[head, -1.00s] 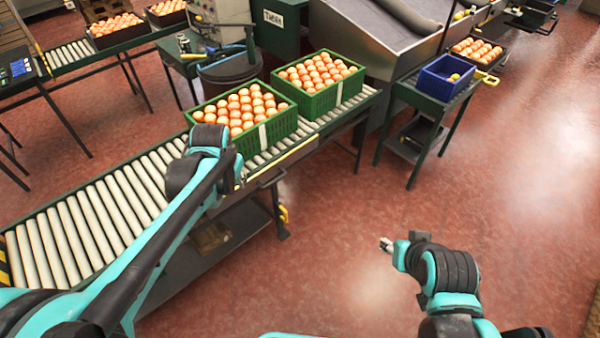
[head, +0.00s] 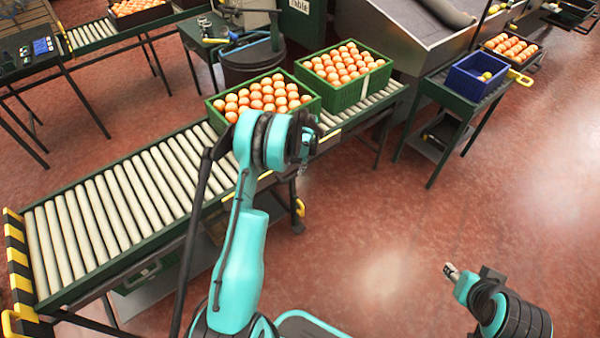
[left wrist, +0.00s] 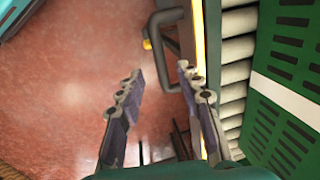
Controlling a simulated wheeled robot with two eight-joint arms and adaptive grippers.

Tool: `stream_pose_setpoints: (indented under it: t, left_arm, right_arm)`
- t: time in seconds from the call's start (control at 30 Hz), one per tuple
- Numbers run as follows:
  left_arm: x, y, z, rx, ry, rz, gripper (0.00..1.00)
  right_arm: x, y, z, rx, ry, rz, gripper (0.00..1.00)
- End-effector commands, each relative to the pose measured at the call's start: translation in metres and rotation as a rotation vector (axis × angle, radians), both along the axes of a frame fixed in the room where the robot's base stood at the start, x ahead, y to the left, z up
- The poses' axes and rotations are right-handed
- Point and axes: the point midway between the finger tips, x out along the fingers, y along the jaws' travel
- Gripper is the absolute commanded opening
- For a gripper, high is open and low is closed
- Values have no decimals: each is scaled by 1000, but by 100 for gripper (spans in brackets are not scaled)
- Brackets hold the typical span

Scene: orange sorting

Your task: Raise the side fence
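The side fence appears to be the low yellow-edged bar (head: 329,138) along the near long side of the roller conveyor; my left arm hides part of it. In the left wrist view its yellow edge (left wrist: 199,40) runs beside the rollers, with a dark bent handle (left wrist: 158,27) on its outer side. My left gripper (head: 304,146) hangs over the near side of the conveyor by the green crates. In the left wrist view its fingers (left wrist: 160,72) are apart with nothing between them. My right gripper (head: 451,270) is over open floor, too small to judge.
Two green crates of oranges (head: 262,100) (head: 345,75) stand on the far rollers. A black-and-yellow striped end plate (head: 20,262) closes the near left end. A blue crate (head: 478,77) sits on a side stand. The floor at right is clear.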

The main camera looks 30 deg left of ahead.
Motion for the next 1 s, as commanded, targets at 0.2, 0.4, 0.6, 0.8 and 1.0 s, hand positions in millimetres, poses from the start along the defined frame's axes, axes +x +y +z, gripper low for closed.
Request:
stream_pose_setpoints:
  t: [0.2,0.4,0.6,0.8,1.0]
  left_arm:
    - [3,6,-40,0,-1,1,36]
    - [4,9,-57,-1,-2,1,36]
    - [5,10,-58,-1,-2,1,36]
    - [5,10,-58,-1,-2,1,10]
    - [5,10,-58,-1,-2,1,0]
  right_arm:
    - [0,0,-19,0,0,0,40]
    - [0,0,-25,0,0,0,40]
    - [0,0,-25,0,0,0,40]
    - [0,0,-25,0,0,0,40]
    - [0,0,-25,0,0,0,40]
